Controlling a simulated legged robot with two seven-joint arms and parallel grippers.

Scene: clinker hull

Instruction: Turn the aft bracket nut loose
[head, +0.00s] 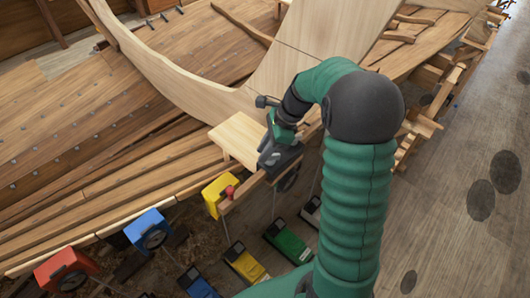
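My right arm comes in from the lower right and bends over to its gripper (278,162). The gripper is at the hull's lower edge, over the end of a narrow wooden bar and right beside a pale wooden board (236,138). Its dark body hides the fingertips, so I cannot tell whether it is open or shut, or whether it touches anything. I cannot make out the aft bracket nut; the gripper and arm may hide it. A yellow block (213,197) with a red knob (229,191) sits just left of the gripper. My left gripper is not in view.
The planked hull (90,125) fills the left, with a curved timber (165,72) across it. A blue block (148,228) and a red block (66,268) line its lower edge. Several coloured items, one green (287,241), lie below. The floor at right is mostly clear.

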